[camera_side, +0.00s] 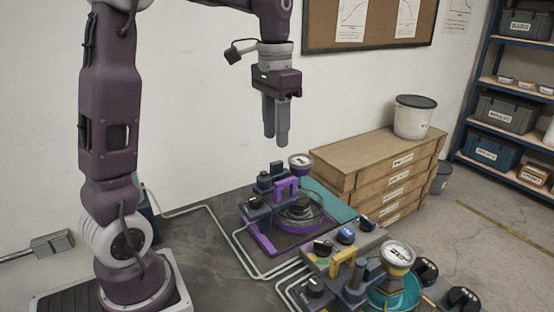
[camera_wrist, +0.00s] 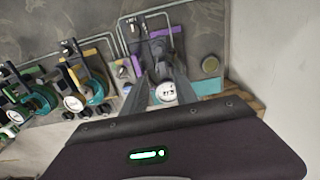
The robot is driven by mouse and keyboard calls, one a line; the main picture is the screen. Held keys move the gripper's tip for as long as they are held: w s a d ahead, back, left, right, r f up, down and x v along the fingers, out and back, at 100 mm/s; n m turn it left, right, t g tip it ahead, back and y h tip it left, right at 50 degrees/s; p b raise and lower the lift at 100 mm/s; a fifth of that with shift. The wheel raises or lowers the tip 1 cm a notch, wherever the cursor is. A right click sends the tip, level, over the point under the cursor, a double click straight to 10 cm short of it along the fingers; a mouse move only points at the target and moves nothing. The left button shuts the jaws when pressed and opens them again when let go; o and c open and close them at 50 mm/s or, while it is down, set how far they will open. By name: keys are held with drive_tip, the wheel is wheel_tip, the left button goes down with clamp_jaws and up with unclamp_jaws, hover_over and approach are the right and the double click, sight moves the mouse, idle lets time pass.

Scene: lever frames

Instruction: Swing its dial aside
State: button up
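A purple lever frame (camera_side: 262,240) stands on the dark table, with a purple handle (camera_side: 286,187) and a ringed round part (camera_side: 299,208). A round white-faced dial (camera_side: 300,161) stands at its back; in the wrist view this dial (camera_wrist: 168,91) shows between my fingers. A yellow-handled frame (camera_side: 343,258) stands in front of it to the right, with a larger dial (camera_side: 397,254), also in the wrist view (camera_wrist: 73,103). My gripper (camera_side: 276,142) points down, empty, above the purple frame and apart from it. Its fingers (camera_wrist: 163,72) are spread in the wrist view.
Grey pipes (camera_side: 235,240) run along the table beside the frames. A wooden drawer chest (camera_side: 350,165) with a white bucket (camera_side: 413,118) stands behind. More black knobs (camera_side: 463,299) crowd the front right. The air around my gripper is clear.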

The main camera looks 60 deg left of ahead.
sight(277, 162)
drive_tip(key=f, duration=0.7)
drive_tip(key=shift+w+a+f, duration=0.2)
drive_tip(key=shift+w+a, duration=0.05)
drive_tip(key=shift+a, duration=0.05)
drive_tip(key=shift+c, duration=0.2)
clamp_jaws()
drive_tip(key=shift+r, duration=0.1)
idle(0.7)
